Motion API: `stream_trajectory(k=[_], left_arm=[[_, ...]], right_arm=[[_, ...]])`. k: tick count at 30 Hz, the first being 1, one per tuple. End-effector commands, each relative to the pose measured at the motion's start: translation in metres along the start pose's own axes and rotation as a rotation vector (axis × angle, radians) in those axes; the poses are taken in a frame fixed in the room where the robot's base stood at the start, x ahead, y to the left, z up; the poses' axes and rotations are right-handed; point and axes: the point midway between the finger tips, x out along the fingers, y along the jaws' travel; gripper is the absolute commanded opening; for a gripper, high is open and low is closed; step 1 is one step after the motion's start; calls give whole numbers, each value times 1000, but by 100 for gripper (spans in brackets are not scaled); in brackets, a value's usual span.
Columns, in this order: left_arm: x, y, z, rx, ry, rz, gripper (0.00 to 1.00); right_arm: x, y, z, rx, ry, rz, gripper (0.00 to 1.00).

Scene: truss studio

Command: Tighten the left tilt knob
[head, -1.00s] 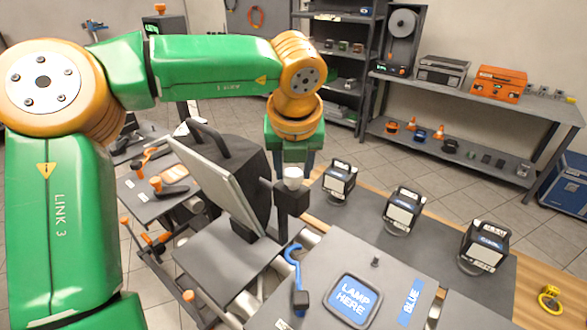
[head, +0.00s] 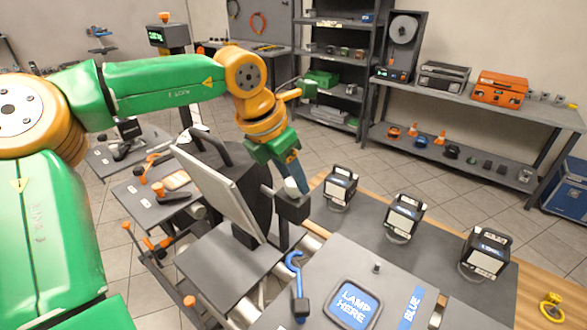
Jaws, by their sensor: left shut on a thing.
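A large lamp with a pale flat panel (head: 222,193) and a dark body with a top handle stands tilted at the centre. A pale tilt knob (head: 291,187) sits on top of the dark block (head: 292,208) at the lamp's right side. My left gripper (head: 293,181) comes down on it from above and behind, slanted, shut on the knob. The fingers hide part of the knob. My right gripper is not in view.
A blue hook-shaped tool (head: 296,285) lies near the blue "LAMP HERE" pad (head: 353,305). Three small lamps (head: 404,215) stand on the dark mat at the right. Shelves (head: 470,100) line the back wall. The wood edge at the right holds a yellow ring-shaped item (head: 551,306).

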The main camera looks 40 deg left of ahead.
Motion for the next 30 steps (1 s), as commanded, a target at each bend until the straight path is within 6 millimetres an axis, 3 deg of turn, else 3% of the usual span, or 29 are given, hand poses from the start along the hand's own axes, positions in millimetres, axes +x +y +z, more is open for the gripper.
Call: stream_trajectory(k=[15, 30], left_arm=[[-3, 3, 2, 392, 1, -163, 0], [0, 4, 1, 550, 2, -227, 0]], right_arm=[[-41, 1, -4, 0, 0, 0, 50], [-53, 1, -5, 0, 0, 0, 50]])
